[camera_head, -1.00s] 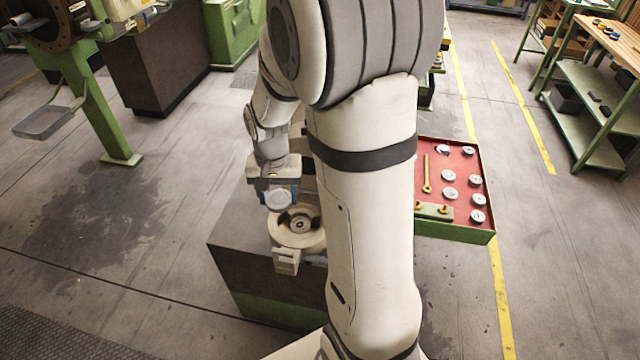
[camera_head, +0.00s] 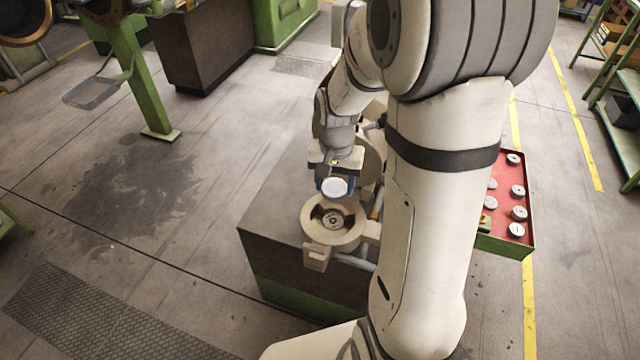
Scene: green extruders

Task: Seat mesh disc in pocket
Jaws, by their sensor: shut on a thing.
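My gripper (camera_head: 331,187) is shut on a pale round mesh disc (camera_head: 335,188) with a blue-grey edge. It holds the disc above the back rim of a cream ring-shaped housing (camera_head: 308,223). The housing has a round pocket (camera_head: 333,219) with a dark, spoked inside, open to the top. The disc appears apart from the pocket and hides part of the rim behind it. My own arm covers much of the right of the machine.
The housing stands on a dark block (camera_head: 270,230) with a green base. A red tray (camera_head: 527,190) with several pale discs stands to the right, partly hidden by my arm. A green post (camera_head: 140,80) stands at the left.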

